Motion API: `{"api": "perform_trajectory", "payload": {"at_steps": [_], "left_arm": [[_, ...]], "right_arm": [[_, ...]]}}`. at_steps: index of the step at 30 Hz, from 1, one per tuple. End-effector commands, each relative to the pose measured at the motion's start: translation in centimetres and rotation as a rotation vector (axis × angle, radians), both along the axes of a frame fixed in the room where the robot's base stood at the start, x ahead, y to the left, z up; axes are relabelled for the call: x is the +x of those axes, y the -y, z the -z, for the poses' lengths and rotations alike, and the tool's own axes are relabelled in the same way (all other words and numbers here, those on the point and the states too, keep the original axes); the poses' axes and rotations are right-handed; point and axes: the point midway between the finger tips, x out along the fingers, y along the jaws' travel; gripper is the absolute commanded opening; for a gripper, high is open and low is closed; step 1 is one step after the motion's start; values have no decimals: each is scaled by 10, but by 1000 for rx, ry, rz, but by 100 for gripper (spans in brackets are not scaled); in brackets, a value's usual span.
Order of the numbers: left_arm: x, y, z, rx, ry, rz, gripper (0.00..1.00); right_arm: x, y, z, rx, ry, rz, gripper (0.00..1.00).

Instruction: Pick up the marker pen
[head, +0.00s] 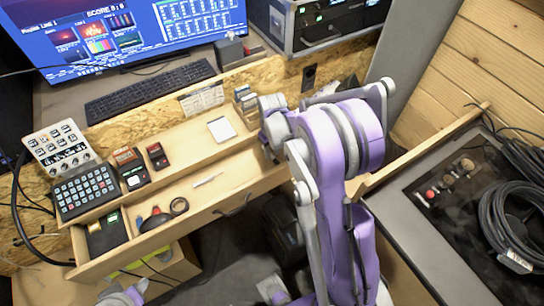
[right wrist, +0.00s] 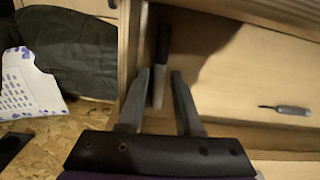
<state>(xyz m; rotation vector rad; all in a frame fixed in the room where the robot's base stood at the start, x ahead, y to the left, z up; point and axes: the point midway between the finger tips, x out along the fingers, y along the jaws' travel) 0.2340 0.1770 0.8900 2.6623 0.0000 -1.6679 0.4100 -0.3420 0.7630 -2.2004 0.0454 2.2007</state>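In the right wrist view, a slim pen-like object, likely the marker pen (right wrist: 158,88), has a dark upper part and a grey lower part. It lies on pale wood, between and beyond the fingers of my right gripper (right wrist: 160,73). The fingers are open, one on each side of it, and I see no clear contact. In the head view my right arm hides this spot and the gripper's fingertips. Only a purple part of my left arm shows at the bottom left of the head view; its gripper does not show.
A desk shelf with a keypad (head: 87,192) is behind. A black case with cables (head: 512,220) stands right.

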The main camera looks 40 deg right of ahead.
Motion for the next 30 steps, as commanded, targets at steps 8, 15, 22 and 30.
{"api": "perform_trajectory", "payload": {"at_steps": [8, 15, 22, 30], "left_arm": [[0, 0, 0, 0, 0, 0, 50], [0, 0, 0, 0, 0, 0, 50], [0, 0, 0, 0, 0, 0, 50], [0, 0, 0, 0, 0, 0, 50]], "right_arm": [[0, 0, 8, 0, 0, 0, 34], [0, 0, 7, 0, 0, 0, 0], [0, 0, 7, 0, 0, 0, 0], [0, 0, 4, 0, 0, 0, 0]]}}
